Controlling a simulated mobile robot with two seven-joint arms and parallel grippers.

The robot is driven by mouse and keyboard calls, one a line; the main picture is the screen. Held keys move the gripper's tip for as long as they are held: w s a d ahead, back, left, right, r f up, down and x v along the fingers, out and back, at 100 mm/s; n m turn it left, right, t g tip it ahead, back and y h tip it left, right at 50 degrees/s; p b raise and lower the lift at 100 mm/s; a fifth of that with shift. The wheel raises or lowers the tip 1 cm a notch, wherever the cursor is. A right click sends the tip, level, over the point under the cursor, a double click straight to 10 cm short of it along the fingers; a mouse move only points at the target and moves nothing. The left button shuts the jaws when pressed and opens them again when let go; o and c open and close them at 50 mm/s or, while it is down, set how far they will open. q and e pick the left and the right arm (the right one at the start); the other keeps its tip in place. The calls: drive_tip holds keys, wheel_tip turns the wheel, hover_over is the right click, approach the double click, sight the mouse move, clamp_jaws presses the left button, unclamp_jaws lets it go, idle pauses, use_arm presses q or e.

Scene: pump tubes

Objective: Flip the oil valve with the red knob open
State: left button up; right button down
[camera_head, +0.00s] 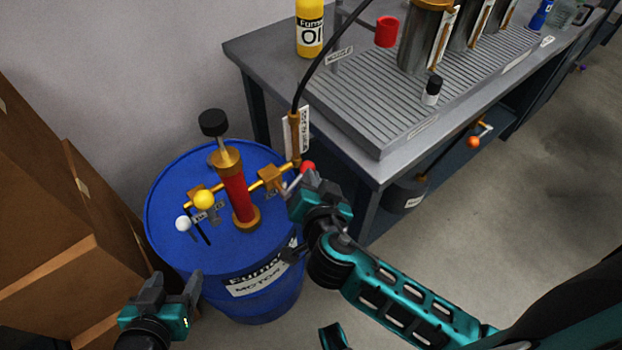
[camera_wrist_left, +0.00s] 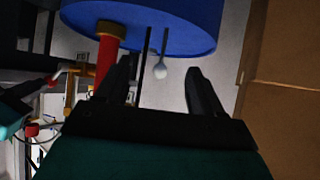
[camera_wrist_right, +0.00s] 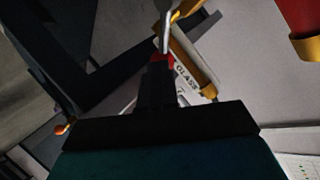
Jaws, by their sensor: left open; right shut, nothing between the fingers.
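The red knob (camera_head: 308,167) is on the lever of a brass valve (camera_head: 270,178) on the pump pipe above the blue oil drum (camera_head: 165,212). My right gripper (camera_head: 297,186) is shut and empty, right at the red knob. In the right wrist view, the red knob (camera_wrist_right: 161,58) shows just past the shut fingertips, with its silver lever (camera_wrist_right: 166,34) running on beyond it. I cannot tell if they touch. My left gripper (camera_head: 178,284) is open and empty, low at the front left of the drum.
A red pump cylinder (camera_head: 237,196) stands on the drum, with a yellow knob (camera_head: 204,199) and a white knob (camera_head: 183,223) to its left. A grey bench (camera_head: 375,172) is at the right. Cardboard boxes (camera_head: 55,235) stand at the left. Floor is clear at lower right.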

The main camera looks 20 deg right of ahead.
drive_tip(key=shift+d, duration=0.1)
use_arm(q)
drive_tip(key=shift+s+a+r+p, duration=0.25)
drive_tip(key=shift+a+r+p, duration=0.55)
drive_tip(key=shift+p, duration=1)
use_arm(e)
drive_tip(key=shift+w+d+f+m+g+y, duration=0.2)
drive_tip(key=shift+d+f+m+g+y, duration=0.35)
drive_tip(key=shift+f+m+y, duration=0.2)
drive_tip(key=shift+w+d+f+m+g+y, duration=0.2)
drive_tip(key=shift+d+f+m+g+y, duration=0.3)
drive_tip(key=shift+f+m+y, duration=0.2)
use_arm(q)
drive_tip(key=shift+y, duration=0.3)
use_arm(e)
drive_tip(key=shift+f, duration=0.1)
use_arm(q)
wheel_tip(320, 180, up, 2)
drive_tip(key=shift+r+p, duration=0.1)
drive_tip(key=shift+p, duration=0.85)
use_arm(e)
drive_tip(key=shift+r, duration=0.8)
